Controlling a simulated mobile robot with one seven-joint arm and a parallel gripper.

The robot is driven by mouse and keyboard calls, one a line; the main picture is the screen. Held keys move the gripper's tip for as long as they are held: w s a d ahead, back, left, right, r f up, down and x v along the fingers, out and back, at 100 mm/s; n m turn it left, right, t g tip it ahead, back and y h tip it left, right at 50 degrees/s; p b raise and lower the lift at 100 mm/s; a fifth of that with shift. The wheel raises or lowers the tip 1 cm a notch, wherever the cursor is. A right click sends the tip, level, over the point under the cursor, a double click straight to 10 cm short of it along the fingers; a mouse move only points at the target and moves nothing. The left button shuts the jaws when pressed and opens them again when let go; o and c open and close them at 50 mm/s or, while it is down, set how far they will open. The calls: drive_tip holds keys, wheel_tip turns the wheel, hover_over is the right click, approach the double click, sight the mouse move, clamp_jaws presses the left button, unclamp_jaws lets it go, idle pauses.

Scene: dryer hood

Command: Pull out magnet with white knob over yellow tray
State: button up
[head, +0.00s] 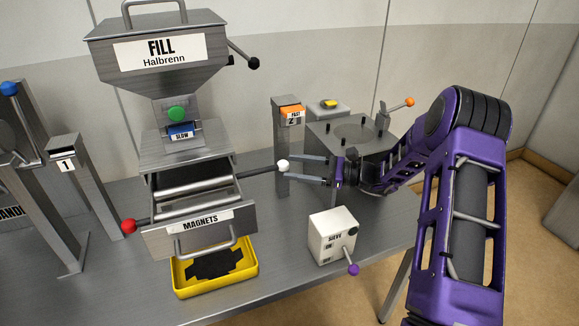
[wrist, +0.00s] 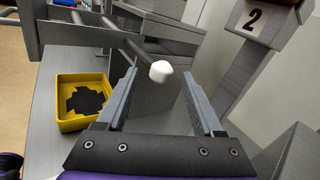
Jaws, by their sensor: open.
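The white knob (head: 283,164) sits on the end of a dark rod that sticks out to the right of the magnets drawer (head: 200,229). The drawer has a front handle and stands out from the hopper body, with metal bars inside. The yellow tray (head: 216,287) lies below the drawer front and holds a black, irregular patch. My gripper (head: 304,170) is open, its fingers pointing left at the knob. In the wrist view the white knob (wrist: 160,71) shows between and just beyond the open fingertips (wrist: 160,90); I see no contact. The yellow tray (wrist: 80,100) is at left there.
A red knob (head: 128,226) sticks out left of the drawer. A white sieve box (head: 333,237) with a purple knob stands right of the tray. Post 2 (head: 288,145) stands behind the knob, and a grey machine (head: 355,135) is near my wrist.

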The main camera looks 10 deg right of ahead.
drive_tip(key=v, duration=1.5)
drive_tip(key=shift+r, duration=0.1)
